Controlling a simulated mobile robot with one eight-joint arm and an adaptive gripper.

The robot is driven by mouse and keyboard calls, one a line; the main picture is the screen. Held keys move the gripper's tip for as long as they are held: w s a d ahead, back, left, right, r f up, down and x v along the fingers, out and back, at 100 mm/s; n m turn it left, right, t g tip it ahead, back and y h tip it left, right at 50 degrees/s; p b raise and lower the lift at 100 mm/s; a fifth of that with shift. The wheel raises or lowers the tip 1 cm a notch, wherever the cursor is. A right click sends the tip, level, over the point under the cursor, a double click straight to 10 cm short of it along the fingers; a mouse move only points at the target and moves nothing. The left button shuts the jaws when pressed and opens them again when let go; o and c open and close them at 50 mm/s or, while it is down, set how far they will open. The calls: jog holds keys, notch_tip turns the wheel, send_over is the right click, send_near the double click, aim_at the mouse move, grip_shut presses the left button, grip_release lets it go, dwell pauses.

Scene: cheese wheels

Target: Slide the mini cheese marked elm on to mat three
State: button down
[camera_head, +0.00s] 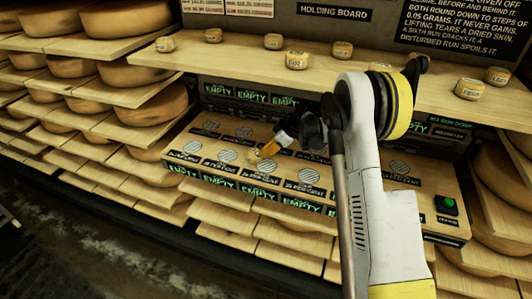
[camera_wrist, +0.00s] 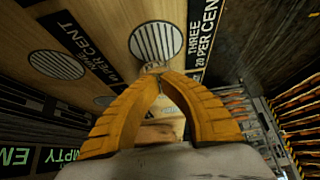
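Mat three is a round striped disc (camera_wrist: 157,42) beside the label "THREE 20 PER CENT" in the wrist view. My gripper (camera_wrist: 160,78) has orange fingers whose tips meet just short of that disc. Something brownish and pale shows in the gap behind the tips; I cannot tell whether it is a cheese. In the head view my gripper (camera_head: 263,152) is low over the mat board, with a small yellowish patch at its tips. Several mini cheeses stand on the holding board, one of them a labelled cheese (camera_head: 297,59). I cannot read "elm" on any of them.
The mat board (camera_head: 175,170) carries several more striped mats, such as one at the left (camera_head: 191,146). Green "EMPTY" signs line its front and the wall behind. The holding board (camera_head: 220,55) overhangs behind and above. A green button (camera_head: 447,205) is at the right end.

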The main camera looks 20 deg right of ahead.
jog(key=s+d, duration=0.2)
jog(key=d, duration=0.1)
jog(key=s+d+p, duration=0.1)
jog(key=s+d, duration=0.1)
jog(key=d, duration=0.1)
jog(key=s+d+p, duration=0.1)
jog(key=s+d, duration=0.1)
jog(key=d, duration=0.1)
jog(key=shift+s+d, duration=0.1)
jog(key=shift+s, duration=0.2)
